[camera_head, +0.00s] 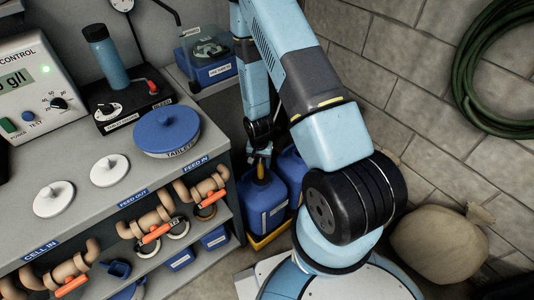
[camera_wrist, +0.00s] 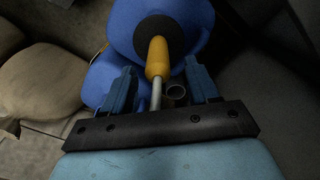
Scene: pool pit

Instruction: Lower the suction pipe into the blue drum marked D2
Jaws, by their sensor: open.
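Two blue drums stand side by side beyond the shelf unit in the head view, the nearer one (camera_head: 262,207) in front of the other (camera_head: 291,172). A small pale label shows on the nearer drum, too small to read, so I cannot tell which is D2. A yellow pipe piece (camera_head: 260,172) stands up at the nearer drum's top. In the wrist view the yellow sleeve (camera_wrist: 157,58) with a grey metal end meets a black disc (camera_wrist: 157,30) on a blue drum (camera_wrist: 195,22). My gripper (camera_wrist: 160,70) is open, its blue fingers on either side of the pipe.
The drums stand in a yellow tray (camera_head: 272,237). To the left is a grey bench (camera_head: 95,195) with a shelf of pipe fittings below. A tan sack (camera_head: 438,245) lies at the right, and a green hose (camera_head: 475,75) hangs on the block wall.

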